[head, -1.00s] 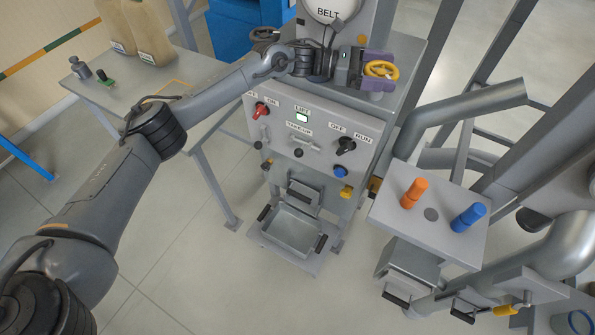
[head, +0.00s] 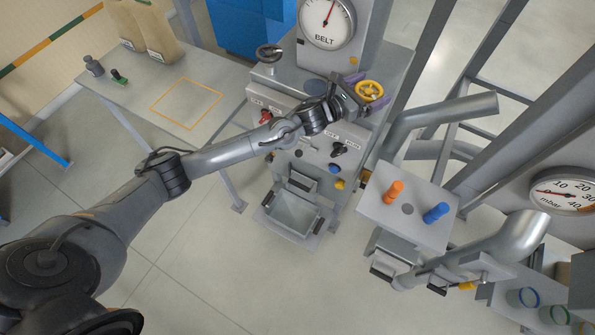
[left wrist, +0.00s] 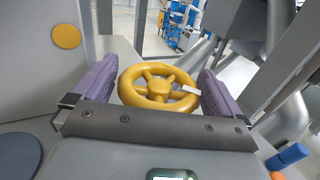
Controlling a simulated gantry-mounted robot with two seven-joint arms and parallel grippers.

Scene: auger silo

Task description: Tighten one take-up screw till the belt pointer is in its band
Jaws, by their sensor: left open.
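A yellow handwheel (head: 369,91) sits on top of the grey machine, below the belt gauge. My left gripper (head: 358,93) is open beside it. In the left wrist view the yellow handwheel (left wrist: 160,87) lies between the spread purple fingers of my left gripper (left wrist: 161,88), with a pale tab on its right rim. The fingers are not closed on it. The round white BELT gauge (head: 325,22) has a red pointer pointing up and slightly right. Its top is cut off and I cannot make out the band. A dark handwheel (head: 268,52) stands at the machine's left. My right gripper is not in view.
The control panel (head: 310,138) with knobs faces front, partly behind my left arm. A tray (head: 292,212) is below it. A stand (head: 410,205) with orange and blue handles and a mbar gauge (head: 565,190) are at the right. A table (head: 185,75) with jugs is at the left.

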